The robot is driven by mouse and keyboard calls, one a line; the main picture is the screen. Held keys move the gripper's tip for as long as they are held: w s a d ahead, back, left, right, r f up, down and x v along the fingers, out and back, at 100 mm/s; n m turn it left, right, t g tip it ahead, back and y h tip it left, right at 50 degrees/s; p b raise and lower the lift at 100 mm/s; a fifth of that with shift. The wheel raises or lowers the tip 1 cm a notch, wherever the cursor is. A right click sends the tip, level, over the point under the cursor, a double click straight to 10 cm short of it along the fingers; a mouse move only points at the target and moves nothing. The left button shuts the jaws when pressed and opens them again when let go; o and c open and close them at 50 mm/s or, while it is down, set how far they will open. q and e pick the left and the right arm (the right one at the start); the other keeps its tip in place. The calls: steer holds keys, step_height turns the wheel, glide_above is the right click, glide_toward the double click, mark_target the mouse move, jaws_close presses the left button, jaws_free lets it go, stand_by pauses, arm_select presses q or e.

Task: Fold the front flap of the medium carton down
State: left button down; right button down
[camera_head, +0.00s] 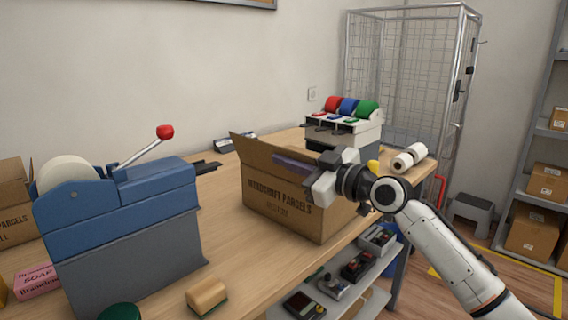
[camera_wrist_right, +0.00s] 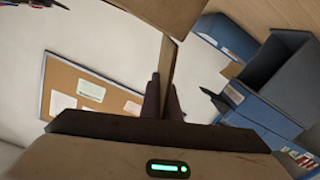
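The medium carton (camera_head: 275,190) stands on the counter (camera_head: 228,240), with its printed side towards me. A raised flap (camera_head: 258,150) shows at its far left. My right gripper (camera_head: 293,163) reaches in from the right over the carton's top, its fingers pointing left. In the right wrist view the two dark fingers (camera_wrist_right: 163,98) are close together, with a thin cardboard edge (camera_wrist_right: 167,60) between them. The gripper looks shut on this flap. The gripper and wrist hide part of the carton's top and right side. The left gripper is not in view.
A blue machine (camera_head: 130,215) with a red-knobbed lever (camera_head: 166,132) stands left of the carton. A white dispenser with coloured rolls (camera_head: 345,130) is behind it, and white rolls (camera_head: 409,157) lie to the right. A tan-topped block (camera_head: 206,296) lies near the front.

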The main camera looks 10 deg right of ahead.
stand_by(0.5)
steer(key=c, duration=2)
jaws_free()
steer(key=b+v, duration=0.1)
steer(key=v, duration=0.9)
steer(key=shift+s+d, duration=0.1)
steer(key=shift+d, duration=0.1)
